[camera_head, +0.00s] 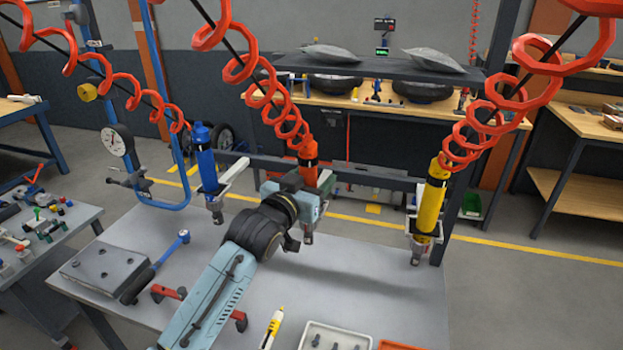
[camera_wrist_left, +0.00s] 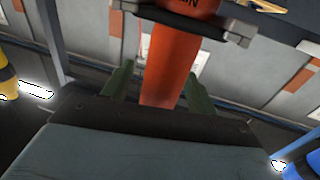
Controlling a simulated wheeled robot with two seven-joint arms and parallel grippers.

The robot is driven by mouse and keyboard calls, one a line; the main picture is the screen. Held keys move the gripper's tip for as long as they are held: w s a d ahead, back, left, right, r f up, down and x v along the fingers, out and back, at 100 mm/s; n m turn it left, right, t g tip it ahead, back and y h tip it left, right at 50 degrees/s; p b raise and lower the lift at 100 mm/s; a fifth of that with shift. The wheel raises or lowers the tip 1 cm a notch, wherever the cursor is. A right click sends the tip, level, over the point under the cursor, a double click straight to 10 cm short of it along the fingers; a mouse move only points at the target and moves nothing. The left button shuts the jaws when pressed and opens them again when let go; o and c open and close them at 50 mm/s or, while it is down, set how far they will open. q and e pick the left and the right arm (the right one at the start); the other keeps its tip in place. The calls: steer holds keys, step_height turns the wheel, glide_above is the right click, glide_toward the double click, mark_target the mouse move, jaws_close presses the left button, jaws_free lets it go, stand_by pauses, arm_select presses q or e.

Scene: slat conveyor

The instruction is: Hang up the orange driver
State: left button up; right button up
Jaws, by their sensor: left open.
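The orange driver (camera_head: 308,152) is upright at the middle of the rail, below its red coiled hose, with its tip (camera_head: 307,238) above the table. In the left wrist view its orange body (camera_wrist_left: 172,62) stands between the two green fingers of my left gripper (camera_wrist_left: 160,78), with gaps showing at both sides. My left gripper also shows in the head view (camera_head: 300,192), in front of the driver; its fingers are mostly hidden there. A holder bracket (camera_wrist_left: 205,28) crosses at the driver's upper body, and the driver appears to sit in it. My right gripper is out of view.
A blue driver (camera_head: 206,160) hangs in a bracket at left, a yellow driver (camera_head: 431,200) in one at right. The table's right middle is clear.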

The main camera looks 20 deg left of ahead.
arm_select(q)
steer(key=shift+f, duration=0.15)
steer(key=shift+s+a, duration=0.1)
steer(key=shift+s, duration=0.4)
steer(key=b+v, duration=0.1)
steer(key=v, duration=1.1)
steer(key=shift+s, duration=0.2)
